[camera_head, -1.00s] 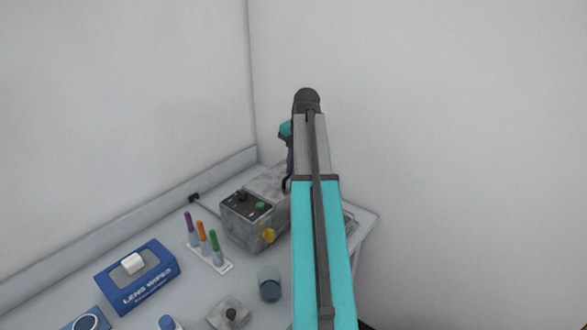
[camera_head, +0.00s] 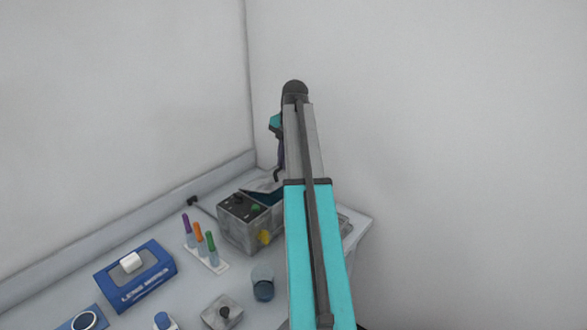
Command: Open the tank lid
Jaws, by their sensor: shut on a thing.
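The tank is a grey box (camera_head: 238,226) with a dark control panel, a green button and a yellow knob, at the back of the bench. Its top shows a dark blue opening (camera_head: 259,196) behind the panel. The grey tank lid (camera_head: 262,184) is tilted up at the back of this opening, partly hidden by my arm. My gripper (camera_head: 277,177) points down at the lid, shut on it. My arm hides its fingertips in part and the right side of the tank.
In front of the tank stand a rack of coloured tubes (camera_head: 205,250), a glass beaker (camera_head: 263,284) and a grey block with a black knob (camera_head: 222,313). A blue lens wipes box (camera_head: 135,275) is at left. Walls close off the back and left.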

